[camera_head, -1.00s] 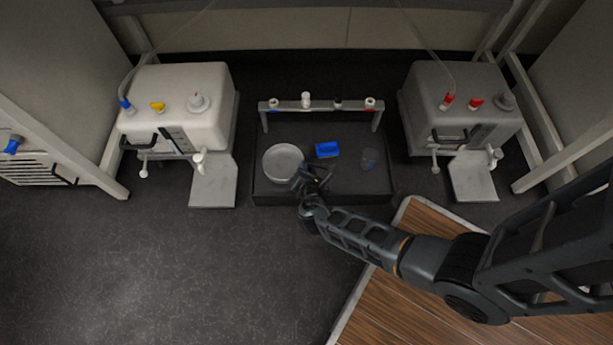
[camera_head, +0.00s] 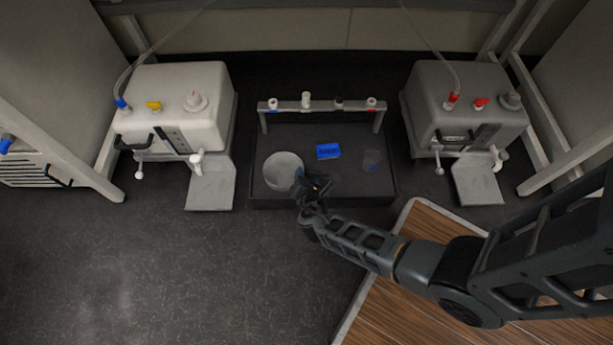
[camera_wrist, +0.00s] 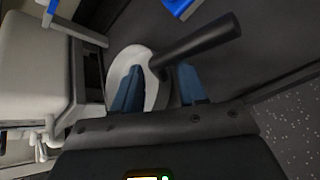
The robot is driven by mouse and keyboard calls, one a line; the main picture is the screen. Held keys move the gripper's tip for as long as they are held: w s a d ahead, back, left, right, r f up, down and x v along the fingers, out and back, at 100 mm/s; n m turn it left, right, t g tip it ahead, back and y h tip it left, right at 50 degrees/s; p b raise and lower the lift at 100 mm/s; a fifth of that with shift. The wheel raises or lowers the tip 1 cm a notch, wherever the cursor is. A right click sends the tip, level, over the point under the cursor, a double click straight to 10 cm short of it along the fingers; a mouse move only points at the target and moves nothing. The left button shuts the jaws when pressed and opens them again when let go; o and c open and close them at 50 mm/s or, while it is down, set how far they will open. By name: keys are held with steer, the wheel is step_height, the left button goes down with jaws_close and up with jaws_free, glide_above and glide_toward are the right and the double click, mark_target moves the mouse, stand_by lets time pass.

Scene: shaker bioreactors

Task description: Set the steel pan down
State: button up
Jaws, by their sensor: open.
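The steel pan (camera_head: 283,172) is a round, pale grey disc at the left of the dark tray (camera_head: 325,202) in the head view. In the wrist view its bowl (camera_wrist: 152,92) shows behind my left finger, and its dark handle (camera_wrist: 205,40) runs up to the right. My gripper (camera_head: 316,184) is at the pan's lower right, over the tray's front part. In the wrist view its blue fingers (camera_wrist: 162,78) are apart, with the handle's inner end just beyond the gap. Whether a finger touches the handle, I cannot tell. The pan's underside is hidden.
A rack (camera_head: 320,105) with several caps spans the tray's back. A white machine (camera_head: 180,105) and a grey one (camera_head: 465,105) flank the tray.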

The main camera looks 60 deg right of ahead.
steer(key=shift+r, duration=0.1)
steer(key=p+v, duration=0.5)
steer(key=v, duration=0.7)
steer(key=s+a+m+y, duration=0.4)
steer(key=s, duration=0.5)
steer(key=s+a+r+m+t+y, duration=0.1)
steer(key=s+a+r+m+y, duration=0.15)
steer(key=r, duration=0.25)
steer(key=s+a+r+m+y, duration=0.1)
steer(key=s+r+m, duration=0.2)
steer(key=r, duration=0.2)
step_height(320, 180, up, 30)
steer(key=s+m+t+y, duration=0.1)
steer(key=s+m+t, duration=0.2)
steer(key=m+t, duration=0.3)
steer(key=m, duration=0.3)
steer(key=shift+r+t+y, duration=0.15)
steer(key=shift+t+y, duration=0.15)
steer(key=shift+y, duration=0.05)
